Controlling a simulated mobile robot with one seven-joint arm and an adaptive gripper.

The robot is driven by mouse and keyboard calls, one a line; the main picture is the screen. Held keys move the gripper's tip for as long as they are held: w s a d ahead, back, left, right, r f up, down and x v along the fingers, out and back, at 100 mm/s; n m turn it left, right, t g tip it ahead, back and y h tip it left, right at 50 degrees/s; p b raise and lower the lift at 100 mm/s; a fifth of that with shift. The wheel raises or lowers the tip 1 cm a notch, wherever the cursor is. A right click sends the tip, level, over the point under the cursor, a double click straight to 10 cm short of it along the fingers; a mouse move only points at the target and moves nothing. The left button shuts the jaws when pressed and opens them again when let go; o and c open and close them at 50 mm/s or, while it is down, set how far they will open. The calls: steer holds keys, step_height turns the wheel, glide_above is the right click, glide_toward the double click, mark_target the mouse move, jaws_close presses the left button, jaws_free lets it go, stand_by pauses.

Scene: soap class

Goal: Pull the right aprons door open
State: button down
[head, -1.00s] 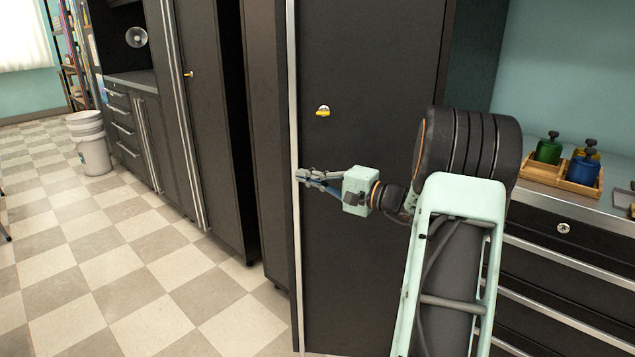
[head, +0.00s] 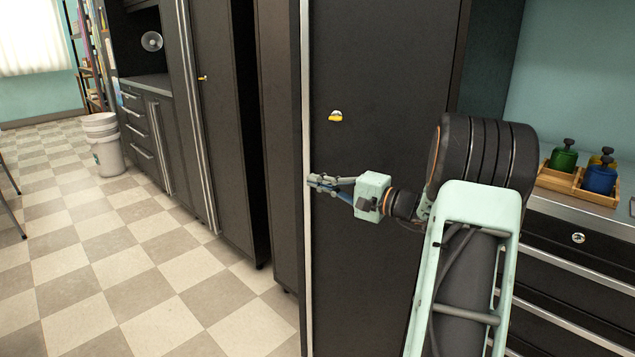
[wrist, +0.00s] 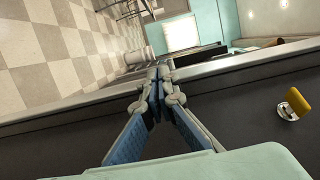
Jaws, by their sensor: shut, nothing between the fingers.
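The dark cabinet door (head: 385,70) stands upright in front of me in the head view. A long silver handle strip (head: 306,240) runs down its left edge, and a yellow-headed key (head: 336,116) sits in its lock. My gripper (head: 312,181) is at the strip, below the key's height, with its fingers pointing left. In the wrist view my gripper (wrist: 158,76) is shut with its fingertips together and nothing between them. The tips overlap the grey strip (wrist: 85,108); I cannot tell whether they touch it. The key (wrist: 294,103) is to the right there. I cannot tell whether the door is ajar.
Another dark cabinet (head: 228,100) with a key stands to the left. White buckets (head: 105,150) stand farther back. At right, a wooden tray (head: 575,187) with coloured bottles stands on a counter above drawers (head: 570,270).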

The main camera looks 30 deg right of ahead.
steer(key=shift+s+a, duration=0.2)
steer(key=shift+s, duration=0.4)
steer(key=shift+s+a+n+g+y, duration=0.2)
steer(key=shift+s+n+g+y, duration=0.2)
steer(key=shift+s, duration=0.2)
steer(key=shift+s+a+n+g+y, duration=0.2)
steer(key=shift+s+n+y, duration=0.1)
steer(key=shift+s+y, duration=0.25)
steer(key=shift+d, duration=0.1)
stand_by(0.9)
